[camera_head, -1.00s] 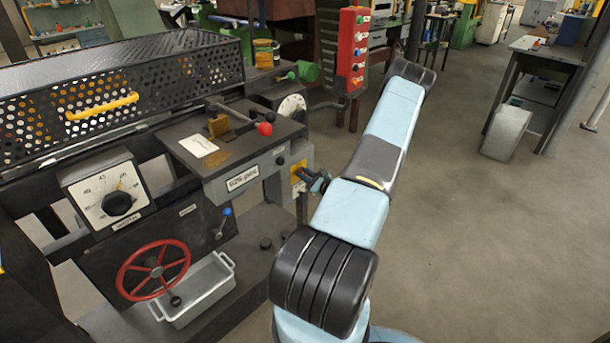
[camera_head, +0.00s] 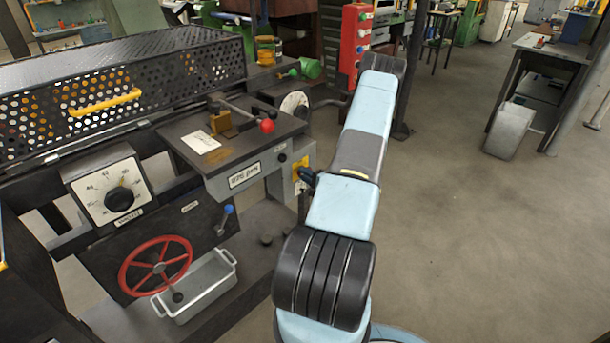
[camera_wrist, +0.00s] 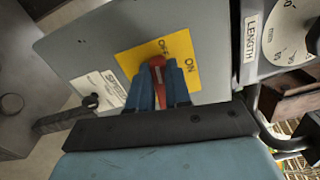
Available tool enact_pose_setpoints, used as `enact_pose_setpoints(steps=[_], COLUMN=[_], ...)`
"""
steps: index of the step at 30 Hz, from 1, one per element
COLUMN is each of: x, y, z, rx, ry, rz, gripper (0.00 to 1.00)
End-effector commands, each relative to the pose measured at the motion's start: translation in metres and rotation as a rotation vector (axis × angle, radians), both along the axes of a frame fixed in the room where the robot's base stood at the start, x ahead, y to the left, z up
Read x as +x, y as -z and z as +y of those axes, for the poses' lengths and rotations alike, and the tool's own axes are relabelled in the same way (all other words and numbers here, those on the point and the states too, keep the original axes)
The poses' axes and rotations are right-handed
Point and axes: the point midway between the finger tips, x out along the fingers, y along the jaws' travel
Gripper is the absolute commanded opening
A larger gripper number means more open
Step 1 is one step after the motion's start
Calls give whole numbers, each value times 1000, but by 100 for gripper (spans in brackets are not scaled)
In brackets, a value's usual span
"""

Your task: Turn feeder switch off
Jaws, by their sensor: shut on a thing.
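The feeder switch has a red lever (camera_wrist: 158,72) on a yellow plate (camera_wrist: 132,60) marked OFF and ON. In the wrist view the lever's tip lies just below the OFF lettering, with ON to its right. My gripper (camera_wrist: 164,82) has blue fingers on both sides of the red lever and is shut on it. In the head view the yellow plate (camera_head: 299,166) is on the grey box at the machine's right end, and my gripper (camera_head: 306,177) meets it. The lever is hidden there.
A LENGTH dial (camera_wrist: 290,32) sits close to the right of the plate. A red-knobbed lever (camera_head: 267,126) is on the machine's top, above the switch. A red button box (camera_head: 354,45) stands behind my arm. The floor (camera_head: 450,220) on the right is open.

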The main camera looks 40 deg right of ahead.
Motion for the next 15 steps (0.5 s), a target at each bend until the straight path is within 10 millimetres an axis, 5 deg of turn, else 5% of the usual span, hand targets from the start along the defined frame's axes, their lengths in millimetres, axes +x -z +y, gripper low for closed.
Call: enact_pose_setpoints(steps=[15], x=[-1], y=[7], z=[6], rx=[-167], ry=[-9], rz=[-5], gripper=[0])
